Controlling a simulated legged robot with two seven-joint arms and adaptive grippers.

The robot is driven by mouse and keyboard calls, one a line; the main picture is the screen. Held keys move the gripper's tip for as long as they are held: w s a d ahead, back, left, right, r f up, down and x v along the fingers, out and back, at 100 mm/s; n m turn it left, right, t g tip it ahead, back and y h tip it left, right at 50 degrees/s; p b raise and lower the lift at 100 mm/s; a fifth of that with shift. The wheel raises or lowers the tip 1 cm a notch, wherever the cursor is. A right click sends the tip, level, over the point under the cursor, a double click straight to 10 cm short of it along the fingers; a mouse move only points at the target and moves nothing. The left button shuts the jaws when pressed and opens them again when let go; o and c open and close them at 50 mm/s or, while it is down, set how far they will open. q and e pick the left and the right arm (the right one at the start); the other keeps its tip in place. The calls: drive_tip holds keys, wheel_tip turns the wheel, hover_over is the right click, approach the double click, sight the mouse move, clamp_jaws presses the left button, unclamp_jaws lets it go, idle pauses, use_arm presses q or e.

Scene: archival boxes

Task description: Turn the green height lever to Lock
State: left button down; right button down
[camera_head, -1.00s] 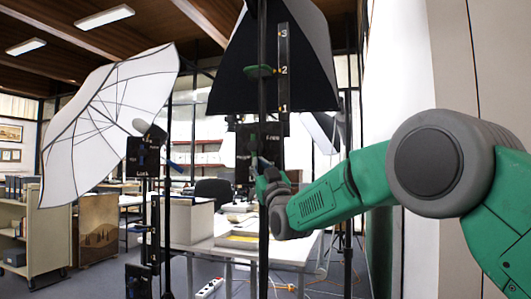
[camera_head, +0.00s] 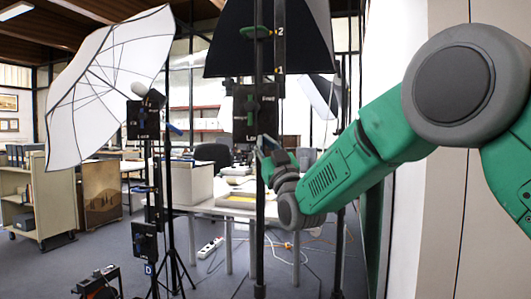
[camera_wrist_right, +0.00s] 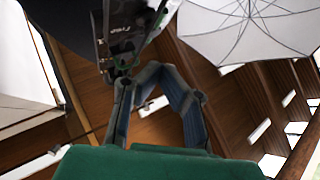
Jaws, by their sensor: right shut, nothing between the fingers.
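A black lock panel (camera_head: 268,112) with small white lettering is on the dark pole of the softbox stand. Its green lever (camera_head: 250,108) looks about upright in the head view; which word it points to is too small to read. The panel (camera_wrist_right: 104,40) and green lever (camera_wrist_right: 123,57) also show at the top of the right wrist view. My right gripper (camera_head: 266,148) is just below the panel, partly behind the pole. In the wrist view its fingers (camera_wrist_right: 152,72) meet, shut and empty, close to the lever; contact cannot be told. My left gripper is out of view.
A green marker (camera_head: 257,32) sits by the numbered height scale above. A second stand with a black panel (camera_head: 142,120) and a white umbrella (camera_head: 105,85) is on the left. A table (camera_head: 210,209) stands behind; a power strip (camera_head: 210,247) and cables lie on the floor.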

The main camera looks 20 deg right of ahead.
drive_tip(key=shift+s+f, duration=0.75)
drive_tip(key=shift+f, duration=0.2)
drive_tip(key=shift+a, duration=0.15)
